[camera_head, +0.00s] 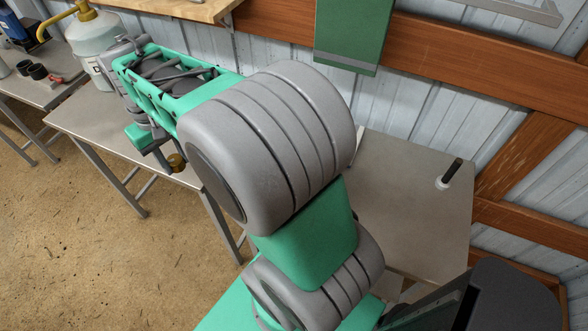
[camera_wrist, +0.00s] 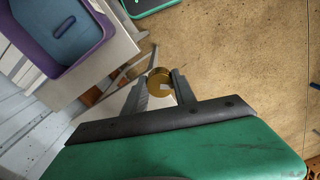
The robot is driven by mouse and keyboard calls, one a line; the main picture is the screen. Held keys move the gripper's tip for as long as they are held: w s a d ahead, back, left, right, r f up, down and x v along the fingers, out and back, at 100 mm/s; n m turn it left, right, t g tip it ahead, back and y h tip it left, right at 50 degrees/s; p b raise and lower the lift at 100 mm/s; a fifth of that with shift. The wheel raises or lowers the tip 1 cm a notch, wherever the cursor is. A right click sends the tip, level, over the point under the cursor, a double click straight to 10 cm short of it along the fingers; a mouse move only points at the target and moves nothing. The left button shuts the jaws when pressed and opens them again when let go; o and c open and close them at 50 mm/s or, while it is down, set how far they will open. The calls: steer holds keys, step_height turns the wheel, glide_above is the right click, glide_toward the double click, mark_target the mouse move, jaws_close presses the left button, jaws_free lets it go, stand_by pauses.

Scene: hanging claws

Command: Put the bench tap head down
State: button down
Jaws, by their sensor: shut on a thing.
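The bench tap head (camera_wrist: 160,78) is a small, round brass-coloured piece. In the wrist view it sits between the two dark fingertips of my gripper (camera_wrist: 161,90), which is shut on it. In the head view the brass piece (camera_head: 177,163) shows below my arm, near the front edge of the grey workbench (camera_head: 110,128). It appears held in the air, with no support seen under it. My arm hides much of the bench and most of the gripper in the head view.
A white tank (camera_head: 93,40) with a yellow handle stands at the bench's back. Black cups (camera_head: 37,71) stand on another table at left. A grey table (camera_head: 412,200) at right is mostly clear. The wrist view shows a purple tray (camera_wrist: 92,40) at upper left.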

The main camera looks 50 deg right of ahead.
steer(key=s+d+f+m+b, duration=0.2)
steer(key=s+d+f+b, duration=0.1)
steer(key=d, duration=0.7)
steer(key=m+b, duration=0.8)
steer(key=m, duration=0.1)
glide_above(354, 187)
step_height(354, 187, down, 5)
step_height(354, 187, down, 10)
steer(key=shift+f, duration=0.35)
steer(key=c, duration=1)
jaws_free()
